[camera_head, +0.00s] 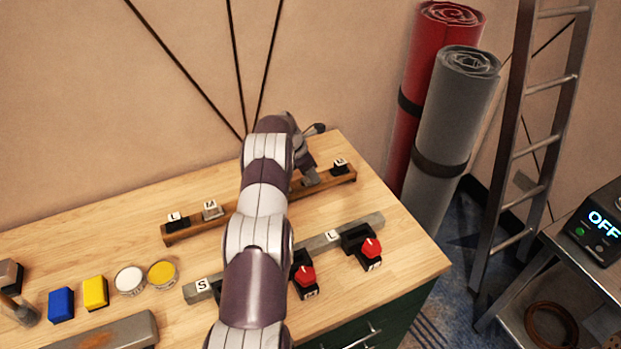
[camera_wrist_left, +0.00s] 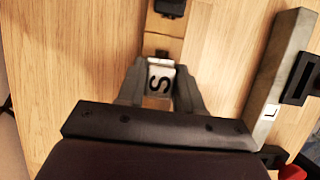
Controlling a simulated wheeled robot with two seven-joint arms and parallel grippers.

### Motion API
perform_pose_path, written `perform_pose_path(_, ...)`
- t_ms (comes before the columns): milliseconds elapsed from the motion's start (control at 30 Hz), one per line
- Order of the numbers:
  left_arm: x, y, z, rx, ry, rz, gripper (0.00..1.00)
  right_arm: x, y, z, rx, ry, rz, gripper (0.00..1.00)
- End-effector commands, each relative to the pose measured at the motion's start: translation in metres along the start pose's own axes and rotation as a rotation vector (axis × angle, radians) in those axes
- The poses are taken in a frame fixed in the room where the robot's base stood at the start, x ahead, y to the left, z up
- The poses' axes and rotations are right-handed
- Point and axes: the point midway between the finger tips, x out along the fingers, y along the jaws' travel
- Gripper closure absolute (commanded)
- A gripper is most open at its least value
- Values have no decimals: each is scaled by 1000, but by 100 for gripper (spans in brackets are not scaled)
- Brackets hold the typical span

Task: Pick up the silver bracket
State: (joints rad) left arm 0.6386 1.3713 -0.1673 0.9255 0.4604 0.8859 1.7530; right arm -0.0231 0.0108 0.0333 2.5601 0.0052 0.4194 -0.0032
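The silver bracket (camera_wrist_left: 161,79), with a white plate marked S, stands on the wooden rail between my left fingertips in the left wrist view. My left gripper (camera_wrist_left: 160,85) has one finger on each side of it and looks closed against its sides, with no clear gap. In the head view my left arm crosses the table, and its gripper (camera_head: 308,165) is low over the right half of the wooden rail (camera_head: 188,230). The arm hides the rail's middle and most of the bracket there. My right gripper is not in view.
Other lettered brackets stand on the rail, one greyish (camera_head: 212,210) and one dark (camera_head: 340,165). A grey rail (camera_head: 365,223) with red-knobbed pieces (camera_head: 371,248) lies in front. Blue (camera_head: 61,304) and yellow (camera_head: 95,292) blocks and small tins (camera_head: 162,274) sit at left. Rolled mats (camera_head: 458,115) stand beyond the table.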

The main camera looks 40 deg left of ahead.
Motion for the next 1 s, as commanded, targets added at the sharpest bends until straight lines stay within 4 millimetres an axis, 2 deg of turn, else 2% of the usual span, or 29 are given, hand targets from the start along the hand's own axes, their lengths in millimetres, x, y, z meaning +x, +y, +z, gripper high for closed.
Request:
perform_pose_path(267, -7, 0, 3, 0, -1, 1, 100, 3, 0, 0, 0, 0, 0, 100)
perform_pose_path(467, -38, 0, 18, 2, -2, 3, 100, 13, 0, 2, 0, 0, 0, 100)
perform_pose_path(800, -59, -58, 90, 6, -1, 1, 100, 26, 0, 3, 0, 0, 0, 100)
perform_pose_path(1000, -68, -77, 116, 1, -1, 1, 100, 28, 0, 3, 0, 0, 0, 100)
